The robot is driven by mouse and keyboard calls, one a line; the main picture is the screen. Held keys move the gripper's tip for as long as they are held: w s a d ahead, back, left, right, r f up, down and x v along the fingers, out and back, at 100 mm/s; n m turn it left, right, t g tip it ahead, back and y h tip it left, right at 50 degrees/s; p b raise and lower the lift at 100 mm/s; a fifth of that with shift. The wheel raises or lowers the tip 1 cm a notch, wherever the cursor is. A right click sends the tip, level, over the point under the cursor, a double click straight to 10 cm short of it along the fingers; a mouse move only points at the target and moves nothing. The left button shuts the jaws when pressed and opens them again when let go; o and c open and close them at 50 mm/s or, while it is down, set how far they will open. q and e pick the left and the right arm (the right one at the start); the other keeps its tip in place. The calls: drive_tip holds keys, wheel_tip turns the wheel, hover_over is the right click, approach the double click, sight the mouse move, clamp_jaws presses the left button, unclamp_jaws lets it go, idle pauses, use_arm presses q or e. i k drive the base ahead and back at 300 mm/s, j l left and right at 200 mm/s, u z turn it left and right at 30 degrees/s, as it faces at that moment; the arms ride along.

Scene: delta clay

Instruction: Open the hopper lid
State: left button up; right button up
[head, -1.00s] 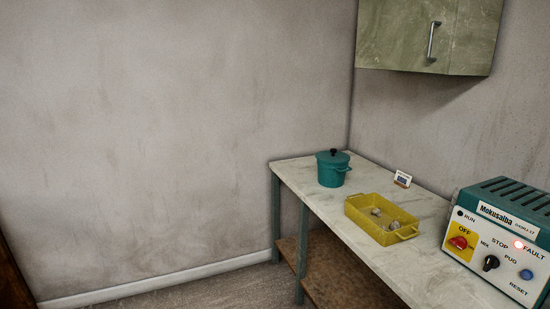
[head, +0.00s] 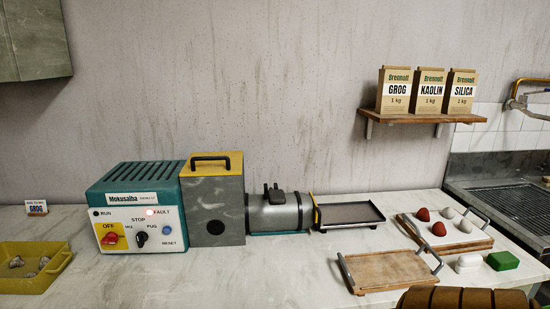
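The hopper (head: 216,217) is a grey box in the middle of the teal machine on the worktop. Its yellow lid (head: 225,162) lies flat on top, shut, with a black bar handle (head: 210,160) on it. The teal control box (head: 139,207) joins it on the left, with a red knob on a yellow OFF plate and a lit red FAULT lamp. A grey barrel (head: 277,212) joins it on the right. Neither of my grippers is in view.
A yellow tray (head: 50,273) with grey lumps stands at the left. The worktop before the machine is clear.

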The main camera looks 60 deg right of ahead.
sight(221, 163)
drive_tip(key=z, duration=1.35)
drive_tip(key=i+j+z, duration=0.2)
drive_tip(key=i+j, duration=0.2)
drive_tip(key=j, duration=0.25)
drive_tip(key=i+j+z, duration=0.1)
drive_tip(key=j, duration=0.25)
drive_tip(key=i, duration=0.05)
